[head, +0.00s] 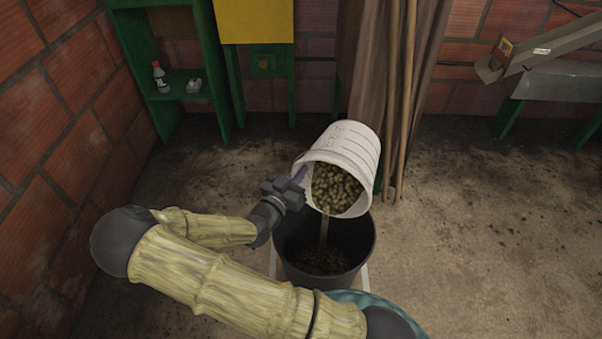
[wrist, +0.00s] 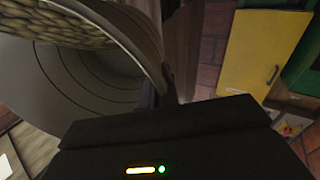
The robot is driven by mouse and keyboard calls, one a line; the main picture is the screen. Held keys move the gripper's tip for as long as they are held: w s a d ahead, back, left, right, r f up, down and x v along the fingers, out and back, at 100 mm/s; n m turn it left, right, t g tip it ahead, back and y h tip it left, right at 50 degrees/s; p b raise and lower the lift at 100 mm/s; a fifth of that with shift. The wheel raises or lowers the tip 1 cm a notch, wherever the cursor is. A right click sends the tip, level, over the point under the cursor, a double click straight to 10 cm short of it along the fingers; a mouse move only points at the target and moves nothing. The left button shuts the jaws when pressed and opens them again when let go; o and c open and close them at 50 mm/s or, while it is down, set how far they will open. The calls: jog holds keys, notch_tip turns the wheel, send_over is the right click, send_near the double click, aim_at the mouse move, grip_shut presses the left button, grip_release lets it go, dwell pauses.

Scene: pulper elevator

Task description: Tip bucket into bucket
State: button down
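A white bucket (head: 343,150) is tilted over a black bucket (head: 322,272), its mouth facing down toward the front. Greenish-brown beans (head: 335,188) fill its lower side, and a thin stream falls from its rim into the black bucket. Some beans (head: 320,259) lie inside the black bucket. My gripper (head: 300,178) is at the left side of the white bucket's rim and appears shut on it. In the wrist view the white bucket's ringed inside (wrist: 85,75) and the beans (wrist: 75,25) show close up. The fingertips are mostly hidden there.
The black bucket stands on a light frame (head: 364,278). Wooden poles (head: 402,100) and brown boards (head: 365,70) lean behind the buckets. A green shelf (head: 180,80) holds a bottle (head: 160,78). A yellow panel (head: 255,20) is at the back. Floor at right is clear.

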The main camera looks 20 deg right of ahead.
jog(key=shift+s+a+f+t+h+b, duration=0.45)
jog(key=shift+f+h+b, duration=0.2)
jog(key=shift+b, duration=0.8)
jog(key=shift+s+a+f+m+t+h+b, duration=0.15)
jog(key=shift+s+a+t+h+b, duration=0.6)
jog(key=shift+b, duration=0.8)
jog(key=shift+s+a+r+m+t+h+b, duration=0.1)
jog(key=shift+s+a+m+t+h+b, duration=0.3)
jog(key=shift+h+b, duration=0.85)
jog(key=shift+s+y+b, duration=0.2)
jog(key=shift+y+b, duration=0.1)
jog(key=shift+y, duration=0.05)
jog(key=w+r+n+t+y+p, duration=0.6)
jog(key=y+p, duration=0.5)
jog(key=p, duration=0.9)
jog(key=shift+w+d+r+n+t, duration=0.2)
jog(key=shift+w+r+n+t, duration=0.2)
jog(key=shift+r+t, duration=0.45)
jog(key=shift+w, duration=0.1)
